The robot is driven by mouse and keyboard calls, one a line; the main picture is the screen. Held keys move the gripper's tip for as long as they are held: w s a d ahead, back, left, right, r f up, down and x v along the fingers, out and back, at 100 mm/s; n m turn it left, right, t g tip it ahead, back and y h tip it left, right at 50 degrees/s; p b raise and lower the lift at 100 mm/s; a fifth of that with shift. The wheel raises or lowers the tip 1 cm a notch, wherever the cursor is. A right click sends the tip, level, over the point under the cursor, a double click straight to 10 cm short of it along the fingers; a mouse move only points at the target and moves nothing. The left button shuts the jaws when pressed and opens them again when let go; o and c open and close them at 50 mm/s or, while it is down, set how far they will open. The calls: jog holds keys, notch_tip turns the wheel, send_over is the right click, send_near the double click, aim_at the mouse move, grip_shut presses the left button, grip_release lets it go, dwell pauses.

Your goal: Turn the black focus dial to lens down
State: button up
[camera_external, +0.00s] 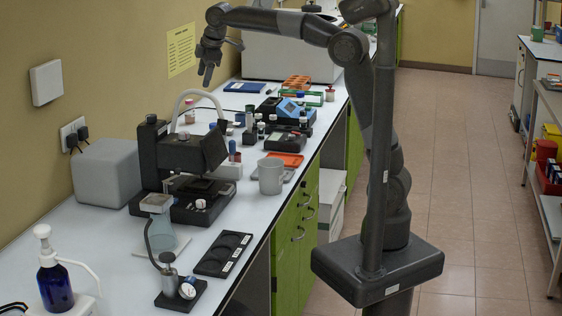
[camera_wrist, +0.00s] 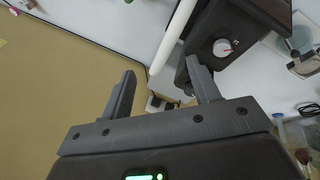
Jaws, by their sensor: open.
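A black microscope-like device (camera_external: 185,165) stands on the white bench in the external view, left of centre. No black focus dial can be picked out clearly on it. In the wrist view a dark device body (camera_wrist: 250,20) fills the upper right, with a pale round dial (camera_wrist: 222,47) bearing a red mark on its face. My gripper (camera_external: 207,72) hangs in the air near the wall, above and beyond the device. Its two fingers are apart and empty in the wrist view (camera_wrist: 160,70), and the pale dial is just beyond the right fingertip.
A pale curved tube (camera_external: 195,95) rises behind the device and crosses the wrist view. A grey mug (camera_external: 270,176), an orange tray (camera_external: 286,159) and a black slotted tray (camera_external: 223,254) lie nearby. A blue pump bottle (camera_external: 54,283) stands front left. The wall is close to my gripper.

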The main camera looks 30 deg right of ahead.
jog(key=s+a+n, duration=0.1)
jog(key=a+n, duration=0.8)
jog(key=n, duration=1.4)
send_near(152, 116)
jog(key=x, duration=0.9)
jog(key=shift+w+r, duration=0.15)
jog(key=shift+w, duration=0.05)
jog(key=shift+c, duration=0.3)
jog(key=c, duration=0.9)
jog(key=shift+c, duration=0.2)
